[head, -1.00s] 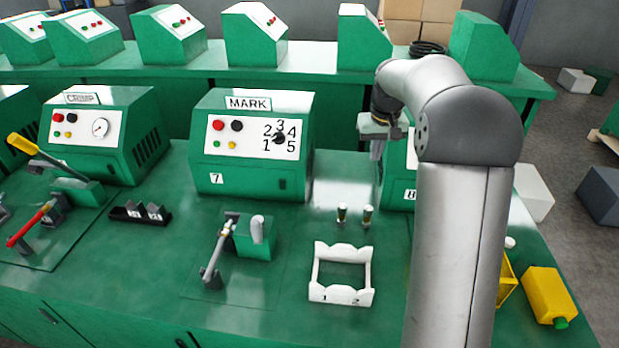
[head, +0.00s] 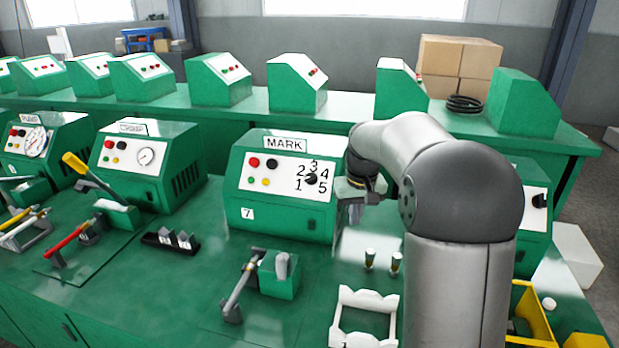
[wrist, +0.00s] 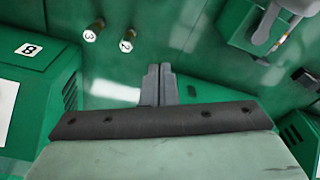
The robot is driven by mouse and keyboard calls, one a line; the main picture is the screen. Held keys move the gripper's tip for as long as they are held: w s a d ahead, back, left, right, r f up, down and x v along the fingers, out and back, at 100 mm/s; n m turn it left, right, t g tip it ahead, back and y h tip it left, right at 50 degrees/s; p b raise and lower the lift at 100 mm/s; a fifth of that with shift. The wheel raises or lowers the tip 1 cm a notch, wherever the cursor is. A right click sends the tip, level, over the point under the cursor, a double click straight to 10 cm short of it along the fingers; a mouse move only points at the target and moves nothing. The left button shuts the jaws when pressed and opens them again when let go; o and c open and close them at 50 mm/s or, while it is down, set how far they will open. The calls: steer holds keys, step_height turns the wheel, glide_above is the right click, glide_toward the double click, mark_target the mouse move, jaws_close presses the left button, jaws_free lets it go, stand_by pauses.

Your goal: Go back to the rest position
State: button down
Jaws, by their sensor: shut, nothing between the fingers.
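The fingers hang above the green bench (wrist: 190,75).
Two small numbered cylinders (head: 382,261) stand near a white rack (head: 337,325). Left of them are a lever fixture (head: 279,273) and a black holder (head: 157,240). A yellow bin (head: 529,308) is at the right. Behind is a row of green machines (head: 297,84).

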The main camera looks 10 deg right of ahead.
steer(key=s+a+f, duration=0.2)
steer(key=s+a, duration=0.1)
steer(key=s, duration=0.7)
steer(key=s+a+f, duration=0.2)
steer(key=s+a, duration=0.1)
steer(key=s, duration=0.8)
steer(key=s+a+f+g, duration=0.1)
steer(key=s+a+f, duration=0.1)
steer(key=s, duration=0.8)
steer(key=shift+s+a, duration=0.25)
steer(key=shift+a, duration=0.6)
